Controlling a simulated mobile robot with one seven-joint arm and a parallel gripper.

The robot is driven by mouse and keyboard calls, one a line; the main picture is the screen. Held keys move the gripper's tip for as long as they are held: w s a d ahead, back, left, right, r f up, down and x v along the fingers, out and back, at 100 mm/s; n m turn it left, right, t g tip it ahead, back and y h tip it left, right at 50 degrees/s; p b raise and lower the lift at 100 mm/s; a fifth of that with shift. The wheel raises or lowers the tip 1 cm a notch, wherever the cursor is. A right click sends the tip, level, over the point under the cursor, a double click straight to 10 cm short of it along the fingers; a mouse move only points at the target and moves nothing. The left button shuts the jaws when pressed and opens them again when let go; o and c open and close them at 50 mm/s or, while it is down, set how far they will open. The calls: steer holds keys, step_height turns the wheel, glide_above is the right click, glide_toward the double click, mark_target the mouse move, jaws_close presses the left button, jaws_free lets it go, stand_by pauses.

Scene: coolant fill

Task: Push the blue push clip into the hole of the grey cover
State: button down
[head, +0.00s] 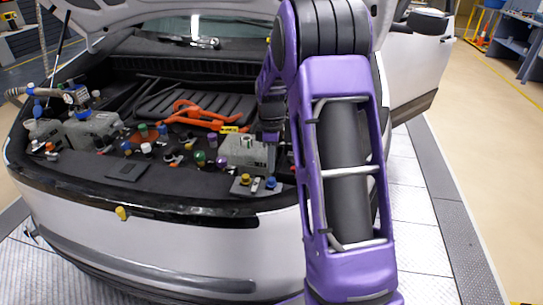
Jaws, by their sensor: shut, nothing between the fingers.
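A blue push clip (270,182) stands upright at the right end of a small flat grey cover (238,188), near the front edge of the engine bay. A yellow clip (245,179) stands to its left on the same cover. At this size I cannot tell how deep the blue clip sits, and its hole is hidden. My gripper (270,138) is above and behind the blue clip, apart from it, by the right side of a grey box. It is shut and empty; its fingertips are small and hard to make out.
The grey box (240,152) stands just behind the cover. Several coloured caps (199,158) stand to its left. Orange cables (195,116) lie behind. The raised hood is overhead. My purple arm hides the right side of the bay. A flat black panel (126,171) lies front left.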

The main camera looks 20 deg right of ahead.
mark_target(272, 179)
steer(key=shift+f+b, duration=0.8)
steer(key=shift+f, duration=0.75)
steer(key=shift+f, duration=0.4)
